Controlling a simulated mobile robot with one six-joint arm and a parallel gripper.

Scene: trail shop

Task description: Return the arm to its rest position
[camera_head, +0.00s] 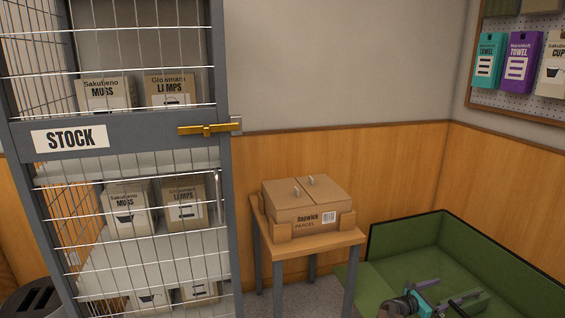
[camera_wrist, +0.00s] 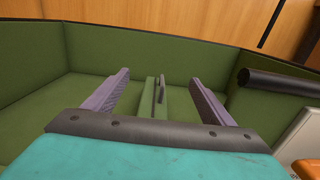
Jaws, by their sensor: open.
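My gripper (camera_head: 456,294) shows at the lower right of the head view, over a green-lined open bin (camera_head: 405,248). In the wrist view my gripper (camera_wrist: 161,82) has its two purple-grey fingers spread wide apart, with nothing held between them. The green walls and floor of the bin (camera_wrist: 150,45) fill the space beyond the fingers. A narrow green piece (camera_wrist: 149,98) with an upright tab shows between the fingers, further off. I cannot tell what it is. Most of my arm is outside the head view.
A wooden stand (camera_head: 340,240) holds a closed Dapwick parcel (camera_head: 305,208) left of the bin. A STOCK cage (camera_head: 120,130) with a brass latch (camera_head: 207,129) and boxed goods stands at the left. A pegboard (camera_head: 500,97) with towel packs hangs at the upper right.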

